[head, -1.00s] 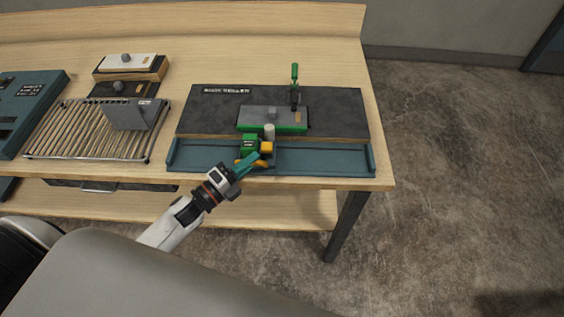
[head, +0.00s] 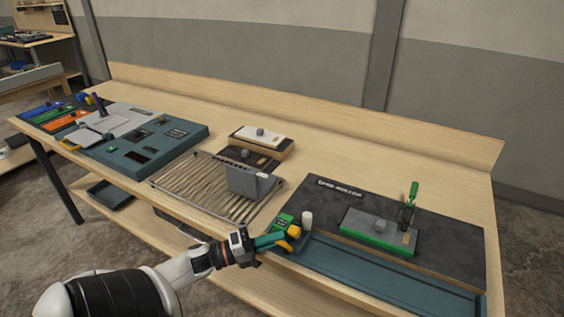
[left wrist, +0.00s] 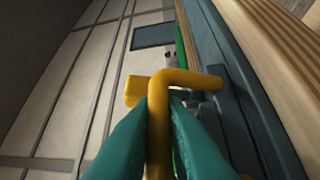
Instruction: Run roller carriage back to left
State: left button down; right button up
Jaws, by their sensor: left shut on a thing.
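The roller carriage (head: 284,219) is a small green body with a white roller (head: 307,218) and a yellow handle (head: 293,232). It stands at the left end of the long blue-grey rail tray (head: 380,281) in the head view. My left gripper (head: 282,239) has its teal fingers shut on the yellow handle, from the front left. In the left wrist view the bent yellow handle (left wrist: 158,110) lies between the teal fingers (left wrist: 158,135). The fingers and handle hide part of the carriage there. My right gripper is in neither view.
A dark slab (head: 400,235) behind the tray carries a green-edged block (head: 378,238) and a green-handled clamp (head: 411,200). A slatted rack (head: 195,185) with a grey box (head: 250,187) stands left of the carriage. A teal console (head: 160,150) stands farther left.

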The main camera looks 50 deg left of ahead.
pick_arm(q)
jog(key=shift+a, duration=0.15)
jog(key=c, duration=1.8)
grip_release()
jog(key=o, duration=0.3)
jog(key=shift+s+a, duration=0.1)
jog(key=shift+a, duration=0.1)
jog(key=shift+o, duration=0.2)
jog(key=shift+f, duration=0.1)
jog(key=shift+s+f, duration=0.1)
jog(key=shift+s, duration=0.25)
jog(key=b+v, duration=0.3)
jog(key=v, duration=0.8)
jog(key=shift+s+a, duration=0.2)
